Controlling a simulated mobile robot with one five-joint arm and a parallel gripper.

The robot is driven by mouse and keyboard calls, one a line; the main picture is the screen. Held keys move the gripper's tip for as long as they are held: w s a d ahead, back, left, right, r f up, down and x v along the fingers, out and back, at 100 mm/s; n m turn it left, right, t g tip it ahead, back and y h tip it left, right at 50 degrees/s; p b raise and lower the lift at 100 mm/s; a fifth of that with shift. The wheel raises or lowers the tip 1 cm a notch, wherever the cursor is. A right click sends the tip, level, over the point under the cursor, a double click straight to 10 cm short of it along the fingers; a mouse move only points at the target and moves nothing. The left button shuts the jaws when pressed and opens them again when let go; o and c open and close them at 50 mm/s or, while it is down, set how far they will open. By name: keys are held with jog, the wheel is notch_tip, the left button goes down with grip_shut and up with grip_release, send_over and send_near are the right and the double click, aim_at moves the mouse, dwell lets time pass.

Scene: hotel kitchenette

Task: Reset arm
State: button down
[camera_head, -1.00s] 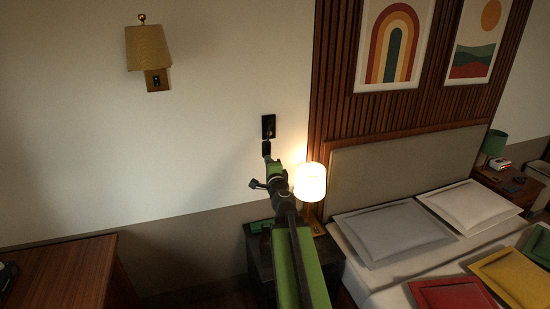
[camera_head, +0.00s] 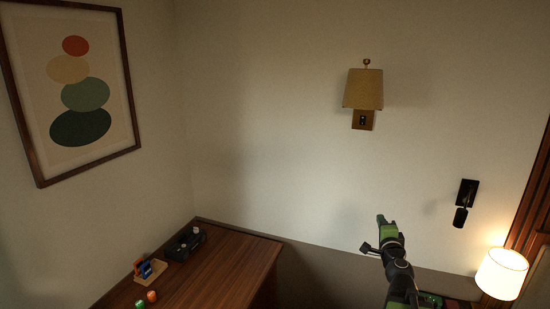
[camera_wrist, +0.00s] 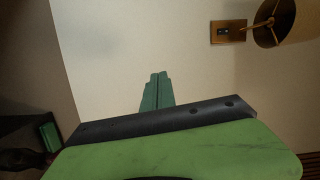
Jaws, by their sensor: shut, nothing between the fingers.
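My gripper (camera_head: 381,219) is raised in front of the bare wall, at the lower right of the head view. It is green and black, with my arm below it. In the wrist view its green fingers (camera_wrist: 156,90) are together in the middle, with nothing between them. No object touches the gripper.
A wall lamp (camera_head: 364,90) hangs above the gripper; it also shows in the wrist view (camera_wrist: 273,24). A lit lamp (camera_head: 501,273) stands at the lower right. A wooden desk (camera_head: 225,270) at the lower left holds a black tray (camera_head: 184,243) and small items. A black wall fixture (camera_head: 465,201) is to the right.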

jog(key=s+a+f+n+g+y, duration=0.1)
jog(key=a+f+n+g+y, duration=0.35)
jog(key=a, duration=0.95)
jog(key=a+f+n+g+y, duration=0.1)
jog(key=a+f+n+y, duration=0.45)
jog(key=a+n, duration=0.6)
jog(key=s+a+f+n+g+h, duration=0.25)
jog(key=s+a+f+g, duration=0.25)
jog(key=s+f+g, duration=0.35)
jog(key=s+d+f+g+h, duration=0.3)
jog(key=s+d, duration=0.4)
jog(key=s, duration=0.4)
notch_tip(320, 180, down, 2)
jog(key=shift+d+f+h, duration=0.2)
jog(key=shift+d+h, duration=0.15)
jog(key=shift+h, duration=0.2)
